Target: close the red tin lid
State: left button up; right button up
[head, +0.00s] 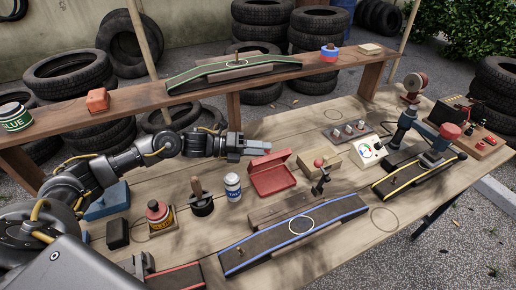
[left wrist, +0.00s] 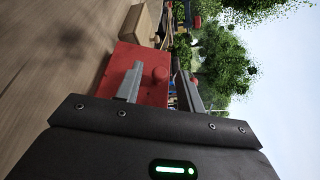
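The red tin (head: 274,183) stands on the wooden table with its lid (head: 268,159) raised at the back, so it is open. My left gripper (head: 262,148) reaches in from the left, just behind and above the raised lid in the head view. In the left wrist view the fingers of my left gripper (left wrist: 162,88) are apart, with the red lid (left wrist: 150,58) beyond and between them. A small round red knob shows there too. I cannot tell whether a finger touches the lid.
A white and blue jar (head: 233,187) stands left of the tin. A wooden block (head: 318,160) and a red-knobbed lever (head: 320,177) stand to its right. A long blue-edged ramp (head: 295,236) lies in front. A raised shelf (head: 200,97) runs behind.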

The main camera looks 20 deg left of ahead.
pick_arm(q)
jog(key=shift+s+a, duration=0.1)
jog(key=shift+a, duration=0.05)
